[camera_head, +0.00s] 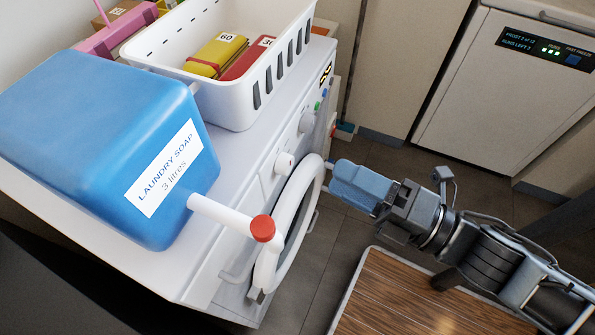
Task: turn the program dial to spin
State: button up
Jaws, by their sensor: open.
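The white washing machine (245,185) stands at the left, its front turned to the right. Two round knobs show on its front panel: a nearer knob (284,163) and a farther, larger knob (307,122). I cannot read their markings or tell which setting either points to, nor which one is the program dial. My gripper (330,178) comes in from the right, with blue-grey covers behind its tips. It is open and appears empty, just right of the nearer knob and by the top of the round door (290,225). It appears apart from both knobs.
A large blue laundry soap container (90,130) with a red-capped spout (262,228) overhangs the machine's front. A white basket (245,115) holds yellow and red packs. A wooden-topped surface (400,295) lies below my arm. A white appliance (510,90) stands behind; tiled floor lies between.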

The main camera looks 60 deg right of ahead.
jog(key=shift+o, duration=0.6)
jog(key=f+n, duration=0.1)
jog(key=n, duration=0.2)
jog(key=w+d+f+n+b, duration=0.1)
jog(key=n, duration=0.1)
jog(key=d+f+n+y, duration=0.1)
jog(key=f+n, duration=0.1)
jog(key=n, duration=0.1)
jog(key=shift+w+n, duration=0.3)
jog(key=shift+w, duration=0.1)
jog(key=n+g+y+b, duration=0.1)
jog(key=n+b, duration=0.1)
jog(key=n, duration=0.6)
send_near(290, 165)
jog(key=shift+w+a+f+p, duration=0.15)
jog(key=shift+w+p, duration=0.35)
jog(key=shift+w, duration=1.65)
jog(key=shift+w+a+r+p, duration=0.15)
jog(key=shift+w+p, duration=0.3)
jog(key=shift+w, duration=1.7)
jog(key=shift+f, duration=0.1)
jog(key=shift+c, duration=0.3)
jog(key=c, duration=1)
jog(key=shift+o, duration=0.2)
